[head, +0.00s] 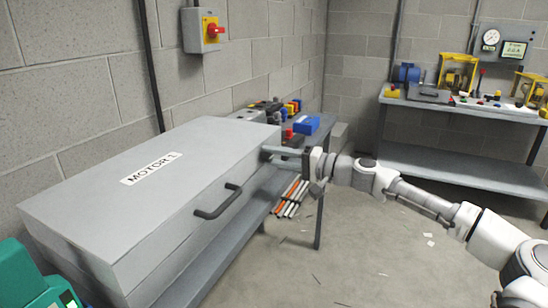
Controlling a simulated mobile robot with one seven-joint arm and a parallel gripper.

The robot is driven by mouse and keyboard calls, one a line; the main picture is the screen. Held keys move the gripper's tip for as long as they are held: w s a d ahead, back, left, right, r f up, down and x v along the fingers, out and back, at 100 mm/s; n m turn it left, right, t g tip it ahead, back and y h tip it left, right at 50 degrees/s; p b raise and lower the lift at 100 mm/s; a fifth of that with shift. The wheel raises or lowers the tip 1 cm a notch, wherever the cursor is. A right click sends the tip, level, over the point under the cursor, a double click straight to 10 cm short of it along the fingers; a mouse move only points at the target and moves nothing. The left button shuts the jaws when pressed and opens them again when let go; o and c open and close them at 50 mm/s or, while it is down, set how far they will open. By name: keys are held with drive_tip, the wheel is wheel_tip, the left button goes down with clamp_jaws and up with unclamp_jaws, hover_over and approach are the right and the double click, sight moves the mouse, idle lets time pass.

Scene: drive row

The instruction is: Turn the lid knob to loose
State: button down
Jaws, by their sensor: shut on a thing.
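A long grey metal box with a flat lid labelled MOTOR 1 (110,180) stands along the left wall. A dark bar handle (218,201) is on its front face. My gripper (269,156) reaches in from the right to the far right end of that front face. Its two grey fingers point left and their tips are at the box. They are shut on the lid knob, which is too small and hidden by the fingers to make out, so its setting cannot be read.
A red and yellow switch (211,30) is on the wall above the box. Blue and red parts (306,125) lie on the bench behind my gripper. A workbench (440,103) with equipment stands at the back right. A green object (30,277) is at lower left. The floor between is mostly open.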

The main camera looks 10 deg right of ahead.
drive_tip(key=c, duration=0.5)
unclamp_jaws()
drive_tip(key=shift+c, duration=0.2)
drive_tip(key=p+v, duration=0.4)
drive_tip(key=v, duration=1.3)
drive_tip(key=shift+d, duration=0.15)
drive_tip(key=shift+s, duration=0.1)
